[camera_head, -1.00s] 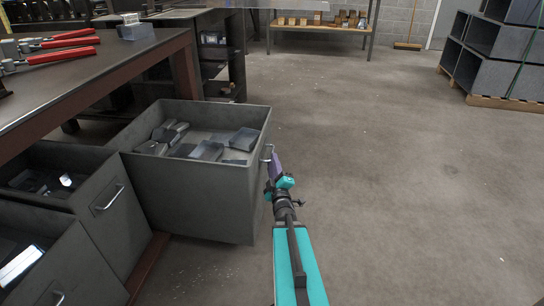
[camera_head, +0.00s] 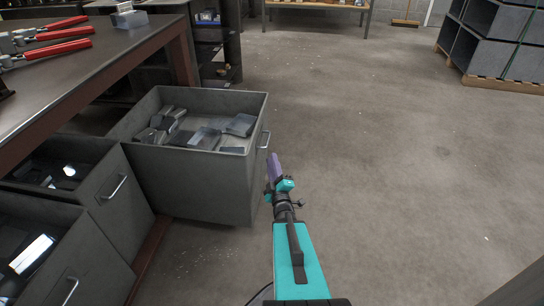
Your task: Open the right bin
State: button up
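The right bin (camera_head: 190,182) is a grey drawer-like box under the workbench, pulled well out, with its open top showing several metal pieces. Its thin metal handle (camera_head: 266,139) is on the front face, seen nearly edge-on. My gripper (camera_head: 274,166), with purple fingers and a teal body, is just right of and below the handle in the picture. A small gap seems to show between the fingers and the handle. The fingers are seen from behind and overlap, so their opening is hidden.
Two other bins, the middle one (camera_head: 112,210) and the near one (camera_head: 78,262), sit left of the right bin, each with a handle. The workbench (camera_head: 90,75) is above them. Bare floor (camera_head: 400,170) lies open to the right. Grey ducts on a pallet (camera_head: 505,85) stand far right.

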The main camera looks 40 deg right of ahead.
jog(key=shift+p+v, duration=0.8)
jog(key=shift+v, duration=0.3)
